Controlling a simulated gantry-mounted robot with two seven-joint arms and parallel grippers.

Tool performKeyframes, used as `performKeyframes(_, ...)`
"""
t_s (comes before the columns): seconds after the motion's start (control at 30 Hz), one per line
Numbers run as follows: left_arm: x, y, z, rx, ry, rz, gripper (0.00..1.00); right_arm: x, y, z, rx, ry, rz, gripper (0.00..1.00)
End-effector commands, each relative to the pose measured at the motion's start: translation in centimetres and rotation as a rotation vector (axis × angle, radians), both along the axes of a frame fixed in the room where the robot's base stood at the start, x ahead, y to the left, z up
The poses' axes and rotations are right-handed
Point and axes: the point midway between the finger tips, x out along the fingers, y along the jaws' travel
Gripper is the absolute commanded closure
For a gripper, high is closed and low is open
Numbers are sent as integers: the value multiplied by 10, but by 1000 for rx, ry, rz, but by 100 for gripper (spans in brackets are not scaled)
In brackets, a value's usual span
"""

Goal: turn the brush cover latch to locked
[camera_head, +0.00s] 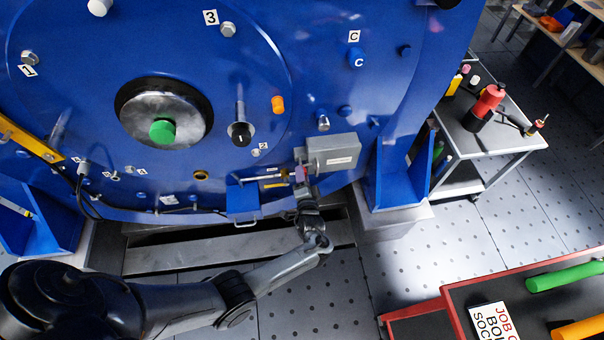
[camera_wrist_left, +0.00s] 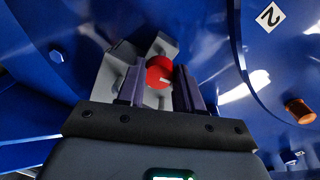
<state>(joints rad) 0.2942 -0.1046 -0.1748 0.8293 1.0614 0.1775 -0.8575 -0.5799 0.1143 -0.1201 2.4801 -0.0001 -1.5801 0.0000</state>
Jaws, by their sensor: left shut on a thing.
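A round red latch knob (camera_wrist_left: 159,71) with a short white mark, lying roughly level, shows in the left wrist view in front of a grey block. My left gripper (camera_wrist_left: 159,88) has one finger on each side of the knob and is shut on it. In the head view my left gripper (camera_head: 303,180) reaches up to the lower right of the blue motor face, beside a grey box (camera_head: 332,152). There the fingers mostly hide the knob. A blue cover with a wire handle (camera_head: 242,202) is just left of the gripper. My right gripper is not in view.
The blue motor housing (camera_head: 75,100) carries a green-centred hub, bolts and an orange knob (camera_head: 278,104) above the gripper. A blue support foot (camera_head: 405,175) stands to the right. A tool cart (camera_head: 490,140) and a red-edged tray (camera_head: 440,305) are farther right.

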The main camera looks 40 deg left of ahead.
Motion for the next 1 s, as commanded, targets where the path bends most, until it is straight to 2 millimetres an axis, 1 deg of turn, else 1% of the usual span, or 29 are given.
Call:
performKeyframes(0.2,1,-1,0,83,99,-1,95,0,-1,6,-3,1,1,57)
performKeyframes(0.4,0,0,-1,127,149,0,95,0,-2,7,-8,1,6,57)
performKeyframes(0.97,0,0,-2,143,171,-1,95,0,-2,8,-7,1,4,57)
performKeyframes(1.0,0,0,-2,142,170,-1,58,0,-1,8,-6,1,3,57)
